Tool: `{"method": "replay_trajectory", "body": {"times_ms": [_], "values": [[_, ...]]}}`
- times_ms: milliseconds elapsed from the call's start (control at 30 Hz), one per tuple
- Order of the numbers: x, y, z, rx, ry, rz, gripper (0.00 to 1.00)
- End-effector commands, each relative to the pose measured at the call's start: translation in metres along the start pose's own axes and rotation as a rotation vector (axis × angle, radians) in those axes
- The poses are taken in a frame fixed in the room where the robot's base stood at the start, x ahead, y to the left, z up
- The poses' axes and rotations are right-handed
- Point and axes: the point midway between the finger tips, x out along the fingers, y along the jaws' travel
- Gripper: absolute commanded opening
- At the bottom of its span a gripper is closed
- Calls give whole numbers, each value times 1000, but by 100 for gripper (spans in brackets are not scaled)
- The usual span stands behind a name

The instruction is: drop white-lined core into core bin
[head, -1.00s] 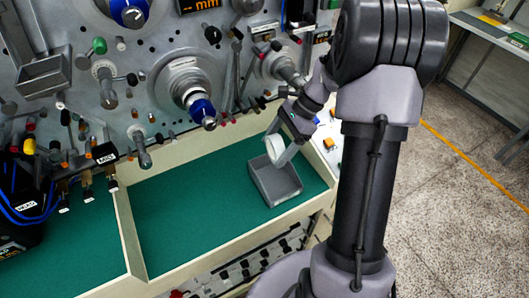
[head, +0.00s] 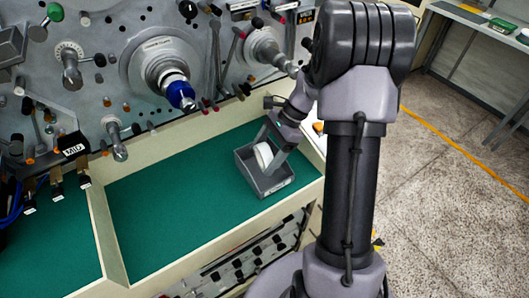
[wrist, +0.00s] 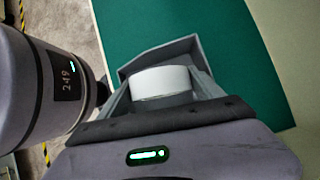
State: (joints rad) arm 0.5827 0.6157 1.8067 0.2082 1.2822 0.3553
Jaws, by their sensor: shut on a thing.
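The white core (head: 264,155) is a short pale ring. My gripper (head: 269,160) is shut on it, with one finger on each side. The grey core bin (head: 279,187) is an open box on the green tray floor. In the head view, the core and fingertips are at the bin's mouth, within its walls; whether the core touches the bin floor cannot be told. In the wrist view, the core (wrist: 160,82) sits between the fingers, with the grey bin (wrist: 150,56) around and beyond it. The core's lining and lower part are hidden.
The green tray floor (head: 170,195) left of the bin is clear. A cream divider (head: 105,235) and front rim bound it. The machine panel with a blue-tipped spindle (head: 180,94) and several knobs and levers rises behind.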

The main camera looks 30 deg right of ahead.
Motion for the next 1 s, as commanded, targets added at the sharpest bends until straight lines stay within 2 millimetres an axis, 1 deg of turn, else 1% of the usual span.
{"method": "replay_trajectory", "body": {"times_ms": [33,100,333,367,400,467,667,767,867,900,1000], "values": [[5,0,-3,0,0,0,11],[7,0,-4,0,0,0,11],[6,0,-4,0,0,0,11],[6,0,-4,0,0,0,79],[6,0,-4,0,0,0,87],[6,0,-4,0,0,0,99],[6,0,-4,-1,0,0,100],[-3,0,-3,-1,1,-2,100],[-28,-1,-2,0,1,-4,100],[-40,-1,-2,-1,2,-3,100],[-69,-1,-2,1,1,-3,100]]}}
